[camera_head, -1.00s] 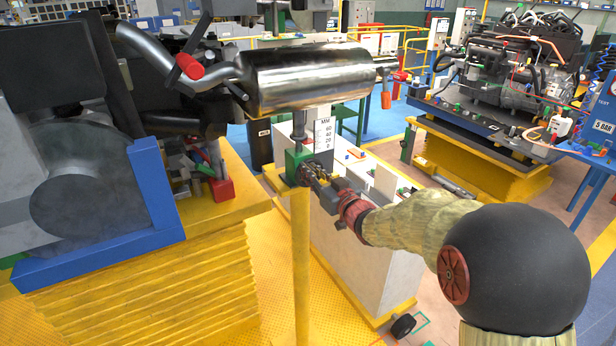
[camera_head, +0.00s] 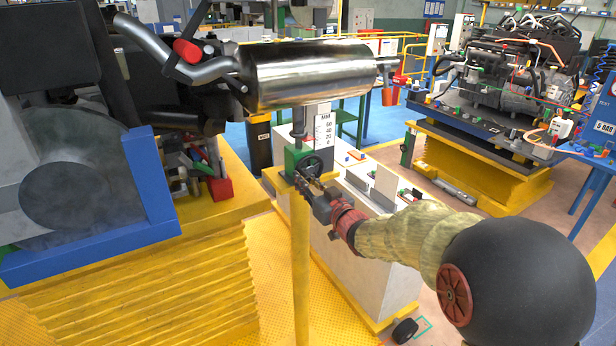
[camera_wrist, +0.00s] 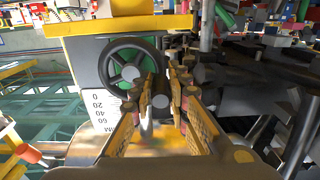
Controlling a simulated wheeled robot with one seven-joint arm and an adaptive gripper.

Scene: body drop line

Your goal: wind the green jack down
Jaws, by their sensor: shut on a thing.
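The green jack (camera_head: 293,160) stands on top of a yellow post (camera_head: 300,250). Its dark handwheel (camera_head: 316,163) faces my arm and shows large in the wrist view (camera_wrist: 127,62). A white millimetre scale (camera_head: 323,130) stands beside the jack's ram. A shiny exhaust silencer (camera_head: 305,75) lies above the jack. My gripper (camera_head: 309,187) is at the lower edge of the handwheel. In the wrist view, its fingers (camera_wrist: 161,96) are closed around the round, grey-ended crank handle (camera_wrist: 159,102) of the wheel. The fingers partly hide the handle.
A yellow lift with a blue-edged fixture (camera_head: 150,190) stands close on the left. A white cabinet (camera_head: 370,265) is behind my gripper. An engine (camera_head: 510,85) stands on a yellow lift at the back right. Blue racks are at the right edge.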

